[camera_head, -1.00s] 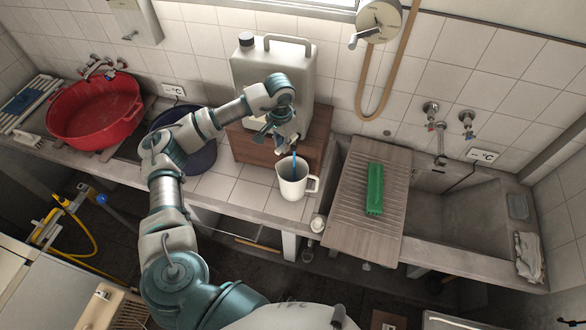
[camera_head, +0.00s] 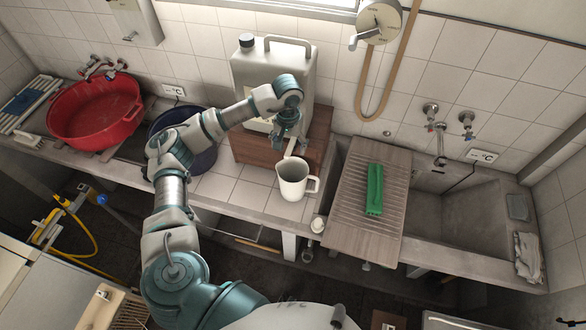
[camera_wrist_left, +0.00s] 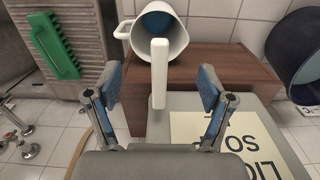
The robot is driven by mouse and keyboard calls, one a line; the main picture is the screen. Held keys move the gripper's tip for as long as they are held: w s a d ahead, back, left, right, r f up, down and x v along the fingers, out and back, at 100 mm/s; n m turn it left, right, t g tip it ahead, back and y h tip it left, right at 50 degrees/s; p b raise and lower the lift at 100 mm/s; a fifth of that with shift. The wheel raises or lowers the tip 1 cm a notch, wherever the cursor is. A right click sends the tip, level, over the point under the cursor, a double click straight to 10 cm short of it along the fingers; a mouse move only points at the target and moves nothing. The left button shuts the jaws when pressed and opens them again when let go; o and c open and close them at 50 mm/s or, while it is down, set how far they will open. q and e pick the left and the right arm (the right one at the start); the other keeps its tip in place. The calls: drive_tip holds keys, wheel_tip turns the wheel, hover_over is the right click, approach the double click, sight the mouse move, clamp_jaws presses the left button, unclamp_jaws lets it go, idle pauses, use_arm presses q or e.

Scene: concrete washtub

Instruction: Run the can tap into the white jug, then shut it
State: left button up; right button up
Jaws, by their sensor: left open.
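The white jug (camera_head: 293,180) stands upright on the tiled ledge, below the front of the wooden block. In the left wrist view the jug (camera_wrist_left: 176,42) shows blue liquid inside. The large grey-white can (camera_head: 243,75) stands on the block; its label shows in the wrist view. The can's tap, a pale upright bar (camera_wrist_left: 160,75), sticks out over the jug. No stream shows below it. My left gripper (camera_head: 283,138) is at the can's front, above the jug. In the wrist view its fingers (camera_wrist_left: 162,92) are open on either side of the bar, apart from it. My right gripper is out of view.
The wooden block (camera_head: 255,150) carries the can. A dark blue basin (camera_head: 203,160) and a red tub (camera_head: 95,120) are to the left. A green brush (camera_head: 375,190) lies on the ribbed board (camera_head: 350,220) right of the jug. The concrete sink (camera_head: 465,225) is farther right.

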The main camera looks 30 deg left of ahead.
use_arm(q)
wheel_tip(320, 180, up, 6)
drive_tip(key=p, duration=0.3)
drive_tip(key=shift+r, duration=0.15)
idle(0.3)
